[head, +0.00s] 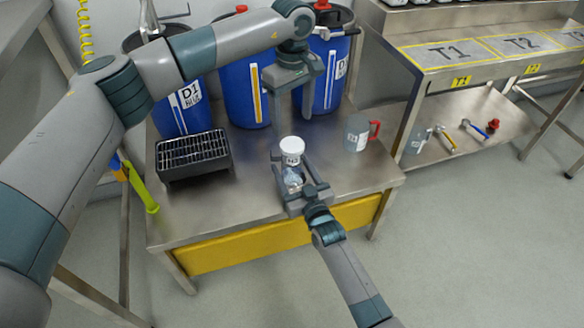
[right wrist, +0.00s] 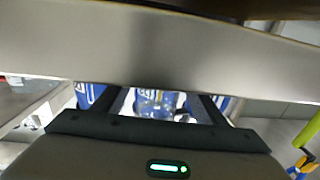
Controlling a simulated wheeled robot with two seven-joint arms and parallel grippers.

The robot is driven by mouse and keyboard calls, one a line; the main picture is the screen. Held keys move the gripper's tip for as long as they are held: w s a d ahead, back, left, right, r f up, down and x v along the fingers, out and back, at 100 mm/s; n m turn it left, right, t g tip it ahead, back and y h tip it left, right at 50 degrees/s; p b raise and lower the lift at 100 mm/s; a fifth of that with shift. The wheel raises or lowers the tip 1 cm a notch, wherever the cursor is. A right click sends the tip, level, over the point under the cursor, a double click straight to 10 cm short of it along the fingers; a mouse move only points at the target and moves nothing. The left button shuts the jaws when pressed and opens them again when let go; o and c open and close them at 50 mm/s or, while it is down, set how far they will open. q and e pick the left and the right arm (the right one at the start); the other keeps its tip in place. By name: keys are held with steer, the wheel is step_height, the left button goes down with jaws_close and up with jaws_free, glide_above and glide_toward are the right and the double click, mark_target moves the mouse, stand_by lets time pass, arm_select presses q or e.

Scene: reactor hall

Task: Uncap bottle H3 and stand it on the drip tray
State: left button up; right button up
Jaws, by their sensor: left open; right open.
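Bottle H3 (head: 292,160), clear with a white cap (head: 291,145), stands upright on the steel bench, its cap on. My left gripper (head: 290,137) points down over it, open, with its fingers to either side around cap height; I cannot tell whether they touch. My right gripper (head: 293,169) reaches in from the front, open, its fingers either side of the bottle's body. The drip tray (head: 193,168), black with a slatted top, sits empty at the bench's left.
Blue drums (head: 186,112), one labelled D1, line the back of the bench. A clear jug with a red handle (head: 357,134) stands to the right. A steel table (head: 440,57) marked T1, T2 is at right, with tools on its lower shelf. Bench between bottle and tray is clear.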

mark_target(292, 145)
steer(key=shift+w+a, duration=0.1)
steer(key=shift+w, duration=0.15)
steer(key=shift+c, duration=0.2)
jaws_close()
arm_select(q)
steer(key=shift+m, duration=0.3)
steer(key=m, duration=0.3)
steer(key=shift+m, duration=0.3)
steer(key=m, duration=0.5)
steer(key=shift+f, duration=4)
